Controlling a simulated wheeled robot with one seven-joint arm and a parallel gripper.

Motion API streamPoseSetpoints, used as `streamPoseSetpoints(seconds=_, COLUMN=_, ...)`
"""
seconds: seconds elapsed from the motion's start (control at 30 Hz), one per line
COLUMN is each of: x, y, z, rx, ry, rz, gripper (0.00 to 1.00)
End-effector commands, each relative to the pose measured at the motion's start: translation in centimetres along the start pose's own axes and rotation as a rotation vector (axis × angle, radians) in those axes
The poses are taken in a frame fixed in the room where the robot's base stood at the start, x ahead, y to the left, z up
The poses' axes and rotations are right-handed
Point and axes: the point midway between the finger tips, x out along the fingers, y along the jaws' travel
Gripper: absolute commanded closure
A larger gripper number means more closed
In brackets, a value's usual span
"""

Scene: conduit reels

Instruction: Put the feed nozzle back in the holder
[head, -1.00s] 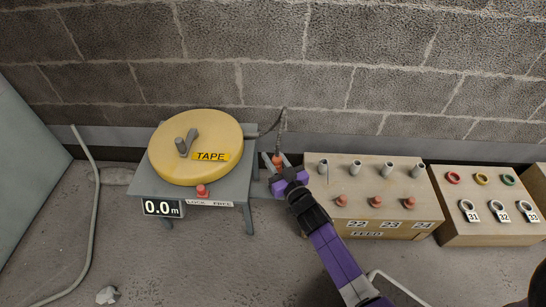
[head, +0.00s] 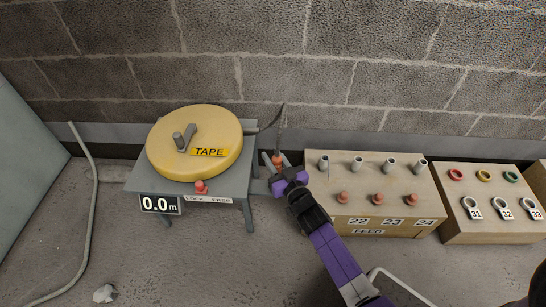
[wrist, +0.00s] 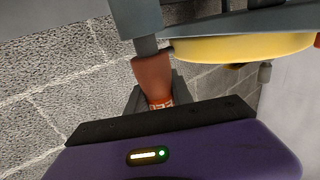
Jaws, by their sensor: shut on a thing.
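The feed nozzle (head: 277,160), with an orange-red body, stands just right of the tape reel's stand, and a dark cable rises from it.
The yellow tape reel (head: 194,142) sits on a grey stand (head: 233,180) at left, close to my gripper. A tan feed box (head: 395,200) with tubes and red knobs stands to the right, and another box (head: 490,226) beyond it. A block wall is behind. A loose hose (head: 92,220) lies at left.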

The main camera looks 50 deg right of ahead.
Motion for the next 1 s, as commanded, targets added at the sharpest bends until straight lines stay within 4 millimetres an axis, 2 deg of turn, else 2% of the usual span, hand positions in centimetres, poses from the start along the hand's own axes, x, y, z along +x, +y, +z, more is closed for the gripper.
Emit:
streamPoseSetpoints(seconds=0.7, x=0.0, y=0.0, z=1.7, rx=0.001, ry=0.001, rz=0.000, gripper=1.00)
streamPoseSetpoints(seconds=0.9, x=0.0, y=0.0, z=1.6, rx=0.000, ry=0.001, rz=0.000, gripper=1.00)
streamPoseSetpoints(seconds=0.93, x=0.0, y=0.0, z=1.6, rx=0.000, ry=0.001, rz=0.000, gripper=0.69)
streamPoseSetpoints(seconds=1.0, x=0.0, y=0.0, z=1.6, rx=0.000, ry=0.001, rz=0.000, gripper=0.55)
